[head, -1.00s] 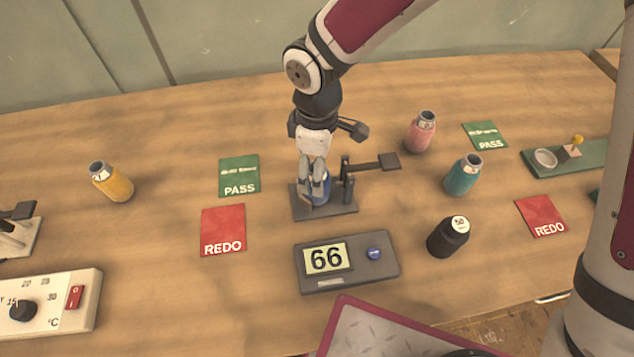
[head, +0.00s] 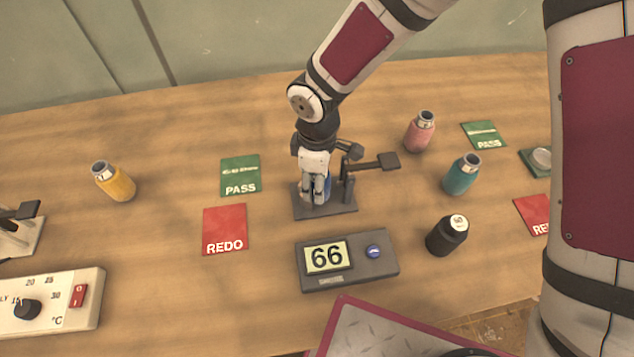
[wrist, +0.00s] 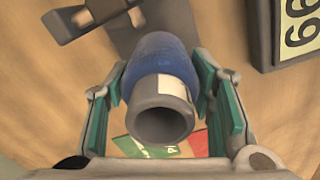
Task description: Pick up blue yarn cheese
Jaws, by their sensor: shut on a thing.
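The blue yarn cheese (wrist: 155,56) is wound on a grey hollow tube whose open end faces the wrist camera. My gripper (wrist: 164,92) has its green-padded fingers on both sides of it and is shut on it. In the head view my gripper (head: 315,194) points down over the dark stand (head: 340,209). Only a sliver of the blue yarn cheese (head: 328,187) shows there, behind the fingers. I cannot tell whether its base touches the stand.
A display box (head: 345,277) reading 66 sits in front. Green PASS (head: 240,176) and red REDO (head: 225,231) cards lie left.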

